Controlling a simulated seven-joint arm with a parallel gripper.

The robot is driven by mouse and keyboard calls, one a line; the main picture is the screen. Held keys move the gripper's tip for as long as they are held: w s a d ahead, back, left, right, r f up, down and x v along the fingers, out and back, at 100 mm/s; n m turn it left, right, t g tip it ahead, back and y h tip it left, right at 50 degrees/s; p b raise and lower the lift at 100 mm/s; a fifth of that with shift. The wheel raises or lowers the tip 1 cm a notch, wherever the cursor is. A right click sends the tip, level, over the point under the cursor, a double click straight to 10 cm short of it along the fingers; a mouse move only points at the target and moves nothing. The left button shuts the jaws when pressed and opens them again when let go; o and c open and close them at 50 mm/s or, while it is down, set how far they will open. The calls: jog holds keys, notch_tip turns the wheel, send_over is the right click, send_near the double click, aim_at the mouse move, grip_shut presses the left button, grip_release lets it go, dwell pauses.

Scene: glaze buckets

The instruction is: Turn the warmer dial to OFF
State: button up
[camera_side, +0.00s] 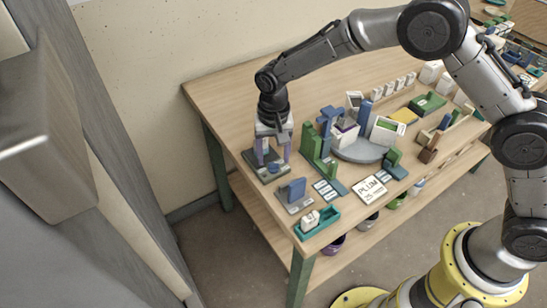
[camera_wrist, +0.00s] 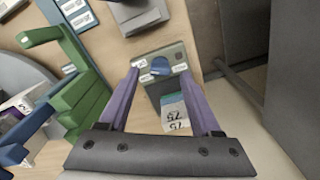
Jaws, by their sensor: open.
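The warmer (camera_side: 252,158) is a dark grey-green box at the left end of the table. In the wrist view the warmer (camera_wrist: 176,50) shows a blue dial (camera_wrist: 160,66) on its top, with small white labels around it that are too small to read. Between the fingers, nearer the palm, are blue and white blocks marked 75 (camera_wrist: 174,115). My gripper (camera_side: 273,160) points down over the warmer, purple fingers apart. In the wrist view my gripper (camera_wrist: 160,73) has its fingertips on either side of the dial; I cannot tell whether they touch it.
A green stepped stand (camera_side: 316,150) is close to the right of the gripper. A blue block on a grey base (camera_side: 293,193) and a teal tray (camera_side: 318,224) lie toward the front edge. A grey round plate (camera_side: 358,152) holds boxes. Bare tabletop lies behind the warmer.

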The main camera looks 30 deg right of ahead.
notch_tip(320, 180, up, 12)
dwell(0.4)
jog(key=shift+d+r, duration=0.1)
jog(key=s+d+r+m+t, duration=0.1)
jog(key=d+r, duration=0.2)
jog(key=r, duration=0.2)
jog(key=s+d+r+t, duration=0.1)
jog(key=d+r, duration=0.2)
jog(key=r, duration=0.3)
jog(key=s+d+r+t, duration=0.2)
jog(key=s+d+r, duration=0.5)
jog(key=s+d, duration=0.25)
jog(key=s+d+f+n, duration=0.1)
jog(key=s+f+n, duration=0.1)
jog(key=s, duration=0.4)
jog(key=s+d+f+n+t, duration=0.1)
jog(key=s+d+f+n, duration=0.1)
jog(key=s, duration=0.4)
jog(key=s+d+f+n, duration=0.1)
jog(key=s+f+n, duration=0.1)
jog(key=s+f, duration=0.2)
jog(key=shift+s+d+f+t, duration=0.15)
jog(key=shift+s+f+t, duration=0.15)
jog(key=shift+s, duration=0.95)
